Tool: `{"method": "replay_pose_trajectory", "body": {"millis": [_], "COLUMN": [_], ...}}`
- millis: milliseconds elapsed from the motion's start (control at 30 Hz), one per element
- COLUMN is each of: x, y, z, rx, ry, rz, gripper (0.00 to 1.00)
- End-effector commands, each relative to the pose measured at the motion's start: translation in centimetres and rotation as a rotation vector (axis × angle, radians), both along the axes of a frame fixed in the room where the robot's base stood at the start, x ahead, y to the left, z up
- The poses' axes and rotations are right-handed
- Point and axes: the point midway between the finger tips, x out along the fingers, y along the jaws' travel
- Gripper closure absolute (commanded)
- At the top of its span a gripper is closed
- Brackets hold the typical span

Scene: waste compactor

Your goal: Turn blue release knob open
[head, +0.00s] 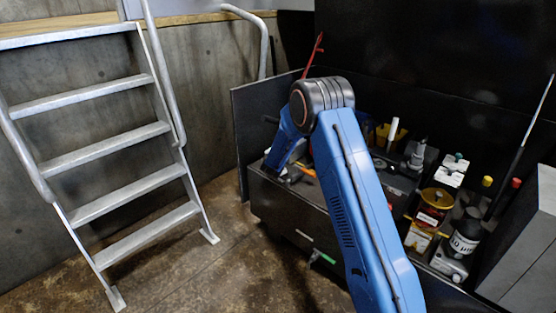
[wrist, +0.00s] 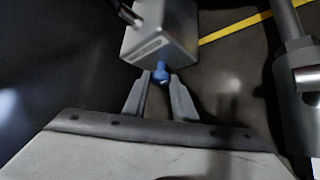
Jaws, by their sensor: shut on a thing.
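The blue release knob (wrist: 161,73) sticks out of the lower end of a grey metal box in the wrist view. My gripper (wrist: 162,80) has its two grey fingers on either side of the knob and is shut on it near the fingertips. The knob's exact turn angle cannot be told. In the head view my blue arm reaches forward and bends down, and the gripper and knob cannot be made out there.
A metal cylinder (wrist: 300,90) stands close at right in the wrist view. In the head view, metal stairs (head: 110,150) stand left, and a dark bench (head: 290,212) with bottles and tools lies behind my arm. Floor between is clear.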

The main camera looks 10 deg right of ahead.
Motion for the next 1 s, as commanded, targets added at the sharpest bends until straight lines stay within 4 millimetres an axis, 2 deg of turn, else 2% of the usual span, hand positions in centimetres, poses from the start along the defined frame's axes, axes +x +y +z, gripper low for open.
{"method": "replay_pose_trajectory", "body": {"millis": [667,700,767,1000], "x": [-0.13,-0.13,-0.12,-0.13], "y": [-0.08,-0.08,-0.09,-0.11], "z": [-0.22,-0.22,-0.21,-0.28], "rx": [0.023,0.023,0.023,0.022], "ry": [-0.027,-0.027,-0.027,-0.026], "rz": [-0.002,-0.002,-0.002,-0.002], "gripper": [0.98,0.7,0.58,0.58]}}
